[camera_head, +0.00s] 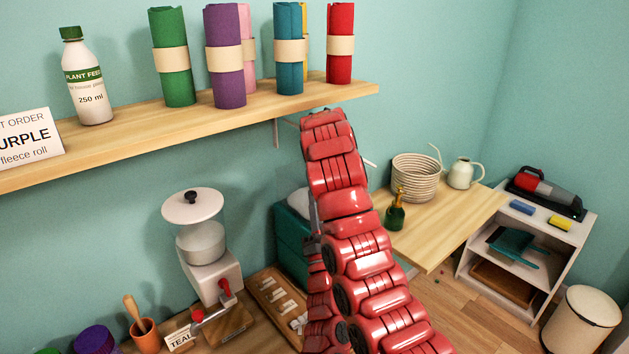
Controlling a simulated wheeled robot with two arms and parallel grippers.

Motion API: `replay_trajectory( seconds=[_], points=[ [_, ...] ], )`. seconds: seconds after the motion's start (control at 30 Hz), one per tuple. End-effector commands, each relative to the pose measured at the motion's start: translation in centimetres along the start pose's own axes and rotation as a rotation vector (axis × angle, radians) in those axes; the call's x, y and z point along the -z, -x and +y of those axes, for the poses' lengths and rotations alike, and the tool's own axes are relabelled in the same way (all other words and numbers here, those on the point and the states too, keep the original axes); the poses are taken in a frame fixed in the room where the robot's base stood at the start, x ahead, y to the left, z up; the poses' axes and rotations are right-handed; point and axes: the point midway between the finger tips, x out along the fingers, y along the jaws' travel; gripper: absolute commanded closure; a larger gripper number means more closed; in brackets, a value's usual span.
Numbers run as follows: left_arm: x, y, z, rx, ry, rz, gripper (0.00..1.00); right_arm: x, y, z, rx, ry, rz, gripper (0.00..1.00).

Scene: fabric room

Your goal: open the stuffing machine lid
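The stuffing machine (208,273) is a pale tabletop machine with a clear hopper (203,243) holding white material and a red-handled crank at its front. Its round white lid (187,209) with a black knob sits at the top of the hopper; I cannot tell whether it is fully seated. My red arm links rise through the middle of the view, to the right of the machine and apart from it. I cannot make out the fingers of either gripper. A thin dark sliver beside the arm is too small to identify.
A wall shelf (250,112) with felt rolls and a bottle hangs above the machine. A teal box (290,240) is partly hidden behind my arm. A wooden tray (268,287) and an orange pot (147,336) flank the machine. A wooden table (445,232) stands right.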

Motion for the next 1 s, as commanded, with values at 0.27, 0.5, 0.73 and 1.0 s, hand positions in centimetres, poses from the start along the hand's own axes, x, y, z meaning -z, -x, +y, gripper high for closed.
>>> replay_trajectory(
  seconds=[0.27,0.5,0.73,1.0],
  points=[
    [0.0,-5.3,0.3,-0.007,-0.005,-0.003,1.0,0.0,0.0,0.1,-0.002,0.0,-0.001,1.0],
    [0.0,-9.3,0.3,-0.005,-0.008,-0.002,1.0,0.0,-0.1,0.1,-0.002,0.0,-0.001,1.0],
    [-2.2,-11.1,0.3,-0.007,-0.005,-0.001,1.0,-0.1,-0.1,0.1,-0.003,0.0,-0.002,1.0],
    [-2.8,-11.7,0.2,-0.004,-0.006,0.0,1.0,-0.1,-0.1,0.1,-0.003,0.0,-0.003,1.0]
  ],
)
